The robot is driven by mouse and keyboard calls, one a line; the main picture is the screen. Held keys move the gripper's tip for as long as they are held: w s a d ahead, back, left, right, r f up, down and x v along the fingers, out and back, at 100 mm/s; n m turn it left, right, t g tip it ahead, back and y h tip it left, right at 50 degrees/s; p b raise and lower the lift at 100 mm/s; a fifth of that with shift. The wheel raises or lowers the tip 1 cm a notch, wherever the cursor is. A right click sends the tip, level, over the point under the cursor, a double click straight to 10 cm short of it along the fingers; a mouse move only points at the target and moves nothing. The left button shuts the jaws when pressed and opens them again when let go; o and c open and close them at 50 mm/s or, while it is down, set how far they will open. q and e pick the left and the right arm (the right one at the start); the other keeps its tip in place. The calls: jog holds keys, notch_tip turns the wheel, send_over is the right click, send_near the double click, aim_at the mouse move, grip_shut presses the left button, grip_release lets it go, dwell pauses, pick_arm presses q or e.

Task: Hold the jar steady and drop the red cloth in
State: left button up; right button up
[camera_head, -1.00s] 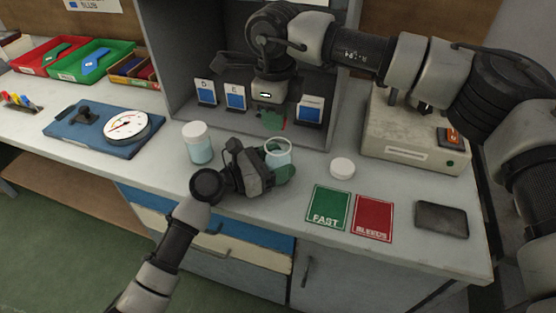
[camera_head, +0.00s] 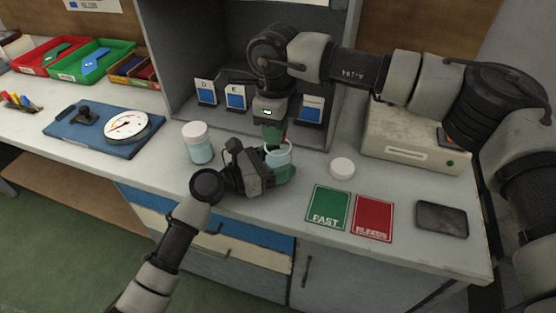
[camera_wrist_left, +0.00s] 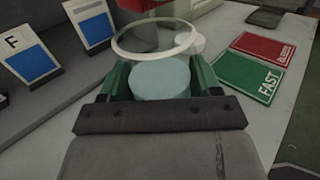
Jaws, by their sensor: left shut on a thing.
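The clear open jar (camera_head: 280,157) with pale blue liquid stands on the bench. My left gripper (camera_head: 270,174) is shut around its sides; the left wrist view shows the green fingers on both sides of the jar (camera_wrist_left: 160,78). My right gripper (camera_head: 273,134) points down directly above the jar's mouth. Red cloth (camera_wrist_left: 135,5) shows at the top edge of the left wrist view, over the jar's rim. It appears held in the right gripper; in the head view the fingers mostly hide it.
A loose white lid (camera_head: 342,167) lies right of the jar. A capped jar (camera_head: 197,145) stands to the left. Green FAST (camera_head: 328,207) and red BLEEDS (camera_head: 373,218) mats lie at the front right. Swatch cards (camera_head: 236,97) stand in the grey booth behind.

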jog(key=o, duration=0.4)
notch_tip(320, 180, up, 12)
dwell(0.5)
pick_arm(q)
jog(key=o, duration=1.1)
